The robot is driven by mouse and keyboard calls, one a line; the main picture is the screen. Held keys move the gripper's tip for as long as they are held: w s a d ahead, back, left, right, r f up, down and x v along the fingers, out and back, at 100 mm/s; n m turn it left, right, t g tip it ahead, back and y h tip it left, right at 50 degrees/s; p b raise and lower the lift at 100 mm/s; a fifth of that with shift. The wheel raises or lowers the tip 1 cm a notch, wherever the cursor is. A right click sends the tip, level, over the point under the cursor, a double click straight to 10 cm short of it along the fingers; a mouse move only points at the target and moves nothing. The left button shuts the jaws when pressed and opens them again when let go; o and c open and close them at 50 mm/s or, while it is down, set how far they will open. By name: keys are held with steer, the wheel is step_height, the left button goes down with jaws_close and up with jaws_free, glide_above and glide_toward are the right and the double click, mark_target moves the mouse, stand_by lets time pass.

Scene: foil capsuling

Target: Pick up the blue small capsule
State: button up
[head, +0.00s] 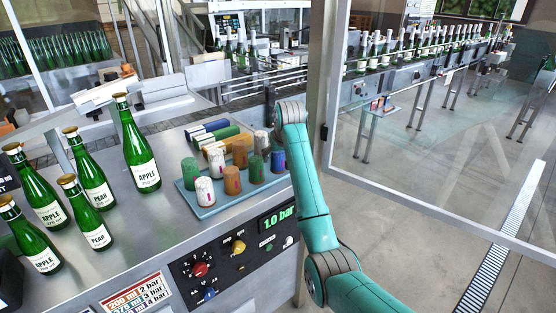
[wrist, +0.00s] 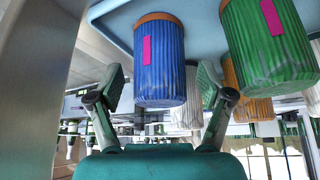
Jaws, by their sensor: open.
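The blue capsule (head: 278,162) stands at the right end of the front row on a light blue tray (head: 208,211), beside my arm. In the wrist view, the blue capsule (wrist: 158,55) is large, ribbed, with a pink mark and a brown rim, and appears upside down. My gripper (wrist: 160,82) is open, with one finger on each side of the capsule's lower part in the picture. I cannot tell whether either finger touches it. In the head view my gripper is hidden behind my arm.
A green capsule (wrist: 268,45) stands close to the blue one, near the right finger. White (head: 205,190) and orange (head: 232,180) capsules share the tray. Longer coloured sleeves (head: 205,129) lie behind. Green bottles (head: 136,147) stand at left. A glass partition (head: 430,140) rises at right.

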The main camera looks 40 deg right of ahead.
steer(key=shift+x, duration=1.3)
steer(key=shift+w, duration=0.1)
steer(key=shift+c, duration=0.2)
steer(key=c, duration=0.8)
steer(key=shift+o, duration=0.2)
steer(key=shift+r, duration=0.1)
step_height(320, 180, up, 10)
